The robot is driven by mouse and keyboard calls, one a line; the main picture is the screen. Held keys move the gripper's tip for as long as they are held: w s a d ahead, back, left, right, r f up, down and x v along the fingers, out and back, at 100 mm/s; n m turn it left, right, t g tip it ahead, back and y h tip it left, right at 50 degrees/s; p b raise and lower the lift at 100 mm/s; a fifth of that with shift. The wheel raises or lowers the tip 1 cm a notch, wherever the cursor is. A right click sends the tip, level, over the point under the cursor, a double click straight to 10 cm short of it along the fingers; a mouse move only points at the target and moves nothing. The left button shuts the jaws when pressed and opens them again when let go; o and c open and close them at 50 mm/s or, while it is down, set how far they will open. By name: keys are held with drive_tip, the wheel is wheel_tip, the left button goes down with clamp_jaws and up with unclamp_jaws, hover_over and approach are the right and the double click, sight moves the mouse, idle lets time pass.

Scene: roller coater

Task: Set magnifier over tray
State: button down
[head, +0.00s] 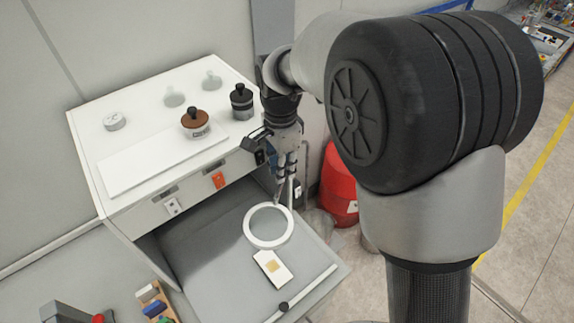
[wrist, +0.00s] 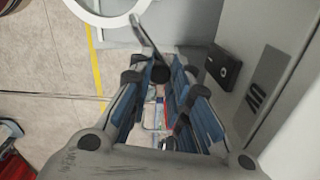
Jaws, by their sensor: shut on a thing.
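A magnifier with a white ring and clear lens (head: 268,225) is in the head view. It appears above the grey pull-out tray (head: 205,265) of the white cabinet; whether it touches the tray, I cannot tell. My gripper (head: 286,182) points down at the ring's far side, shut on the magnifier's thin handle. In the wrist view, the handle runs up from between the fingers of my gripper (wrist: 158,75) to the white ring (wrist: 106,21), which is cut off by the top edge. A white card with a tan square (head: 272,268) lies on the tray just nearer than the ring.
A rod with a black knob (head: 283,306) lies along the tray's near edge. The cabinet top (head: 145,125) holds a brown-lidded jar (head: 195,123), a black-topped jar (head: 241,102) and pale round items. A red container (head: 340,188) stands right of the cabinet.

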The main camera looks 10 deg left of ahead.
drive_tip(key=shift+a, duration=0.1)
idle(0.3)
drive_tip(key=c, duration=1.5)
unclamp_jaws()
drive_tip(key=shift+o, duration=0.2)
drive_tip(key=shift+r, duration=0.1)
wheel_tip(320, 180, up, 12)
drive_tip(key=s+d+f+n+t+b, duration=0.1)
drive_tip(key=s+d+f+n+b, duration=0.2)
drive_tip(key=s+d+b, duration=0.3)
drive_tip(key=s+d+f+n+t+b, duration=0.1)
drive_tip(key=s+d+f+n+b, duration=0.1)
drive_tip(key=s+d+b, duration=0.45)
drive_tip(key=s+d+f+n+t+b, duration=0.1)
drive_tip(key=s+d+f+n+b, duration=0.1)
drive_tip(key=s+d+f+n, duration=0.1)
drive_tip(key=s+d+f+n+t+b, duration=0.1)
drive_tip(key=s+d+f+n+b, duration=0.1)
drive_tip(key=s+d+f, duration=0.3)
wheel_tip(320, 180, down, 5)
drive_tip(key=shift+s+d+r+n+t+b, duration=0.15)
drive_tip(key=shift+s+d+n+t+b, duration=0.2)
drive_tip(key=shift+s, duration=0.75)
